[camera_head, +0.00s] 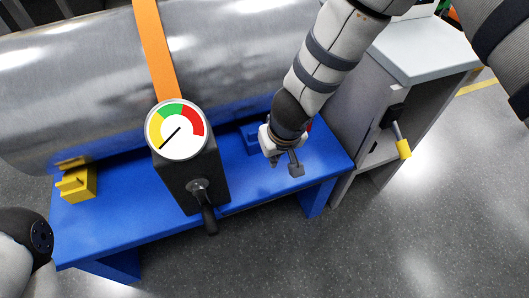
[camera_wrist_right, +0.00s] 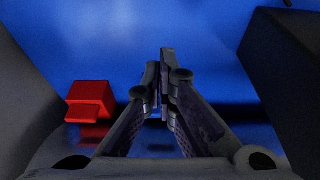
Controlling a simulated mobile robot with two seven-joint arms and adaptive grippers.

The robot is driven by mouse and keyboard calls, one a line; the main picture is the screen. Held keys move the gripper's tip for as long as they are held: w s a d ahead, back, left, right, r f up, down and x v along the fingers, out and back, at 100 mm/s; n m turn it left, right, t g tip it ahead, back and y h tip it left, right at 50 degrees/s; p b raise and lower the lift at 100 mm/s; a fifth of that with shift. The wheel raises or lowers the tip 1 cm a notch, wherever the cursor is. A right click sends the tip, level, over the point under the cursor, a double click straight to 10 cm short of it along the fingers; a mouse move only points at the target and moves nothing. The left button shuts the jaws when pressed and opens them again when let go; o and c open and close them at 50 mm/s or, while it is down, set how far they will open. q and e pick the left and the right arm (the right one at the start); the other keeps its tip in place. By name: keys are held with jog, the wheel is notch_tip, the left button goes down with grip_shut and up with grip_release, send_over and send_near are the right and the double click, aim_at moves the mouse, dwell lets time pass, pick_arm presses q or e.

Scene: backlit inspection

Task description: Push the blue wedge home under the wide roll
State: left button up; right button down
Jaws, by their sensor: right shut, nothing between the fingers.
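The wide roll (camera_head: 75,85) is a large silver cylinder lying across the blue bench (camera_head: 125,220). The blue wedge (camera_head: 250,134) sits on the bench at the roll's near side, partly hidden by my right gripper; I cannot tell whether it touches the roll. My right gripper (camera_head: 284,166) is just right of the wedge, low over the bench, pointing down. In the right wrist view its fingers (camera_wrist_right: 164,65) are together and empty. My left gripper is out of view; only a dark joint of that arm shows at lower left.
A yellow wedge (camera_head: 77,184) sits at the roll's left end. A dark post with a round gauge (camera_head: 176,130) and a lever stands mid-bench. A red block (camera_wrist_right: 90,100) lies left of the fingers. A grey cabinet (camera_head: 365,115) stands right of the bench.

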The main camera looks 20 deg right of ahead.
aim_at(264, 160)
jog(key=b+x, duration=0.2)
jog(key=x, duration=0.6)
jog(key=shift+s+f+b, duration=0.1)
jog(key=shift+f+b, duration=0.05)
jog(key=shift+b, duration=0.2)
jog(key=w+b, duration=0.1)
jog(key=w, duration=0.2)
jog(key=shift+w+a, duration=0.1)
jog(key=shift+w, duration=0.55)
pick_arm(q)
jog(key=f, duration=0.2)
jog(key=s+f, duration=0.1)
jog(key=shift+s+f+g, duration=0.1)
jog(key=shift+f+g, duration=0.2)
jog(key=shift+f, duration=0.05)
pick_arm(e)
jog(key=shift+w, duration=0.1)
